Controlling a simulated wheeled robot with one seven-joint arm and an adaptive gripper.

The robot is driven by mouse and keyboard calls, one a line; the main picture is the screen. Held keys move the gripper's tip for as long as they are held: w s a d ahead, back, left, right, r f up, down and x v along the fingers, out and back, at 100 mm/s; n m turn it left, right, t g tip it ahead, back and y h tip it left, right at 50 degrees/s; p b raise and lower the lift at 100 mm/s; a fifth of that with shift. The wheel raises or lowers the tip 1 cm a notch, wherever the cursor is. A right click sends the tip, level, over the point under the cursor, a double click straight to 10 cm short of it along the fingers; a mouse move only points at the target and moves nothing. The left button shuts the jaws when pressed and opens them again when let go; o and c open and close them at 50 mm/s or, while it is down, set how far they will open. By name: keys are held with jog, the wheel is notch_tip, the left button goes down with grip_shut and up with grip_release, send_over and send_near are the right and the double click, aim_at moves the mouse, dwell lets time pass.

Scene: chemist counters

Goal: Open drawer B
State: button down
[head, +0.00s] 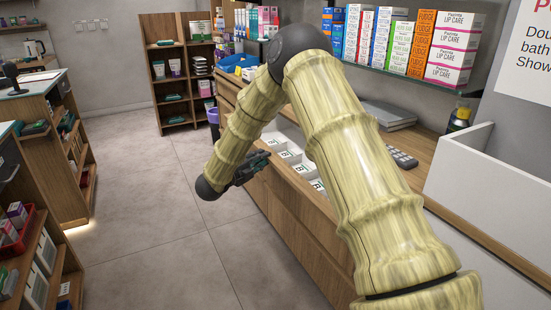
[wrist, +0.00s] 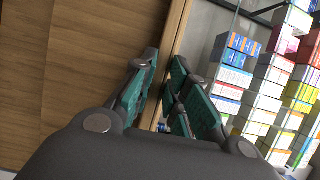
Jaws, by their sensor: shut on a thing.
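Drawer B (head: 284,197) is part of the wooden counter at centre. It stands pulled out, with white boxes marked B (head: 301,170) showing inside. My gripper (head: 258,162) is at the drawer's front, partly hidden by my arm in the head view. In the wrist view, the wooden drawer front (wrist: 75,70) fills the left side. My gripper's teal-padded fingers (wrist: 165,78) sit on either side of its pale top edge and are shut on it. My arm hides part of the drawer in the head view.
The floor (head: 160,230) left of the counter is clear. A keypad device (head: 402,157) and grey folders (head: 388,116) lie on the counter top. Boxes stand on the wall shelf (head: 410,85). A wooden shelf unit (head: 172,100) stands at the back, and shelving lines the left.

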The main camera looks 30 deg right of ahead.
jog(key=shift+w+a+f, duration=0.1)
jog(key=shift+w+a, duration=0.05)
jog(key=shift+a, duration=1.6)
jog(key=c, duration=1.7)
grip_release()
jog(key=v, duration=1.1)
jog(key=shift+a, duration=0.4)
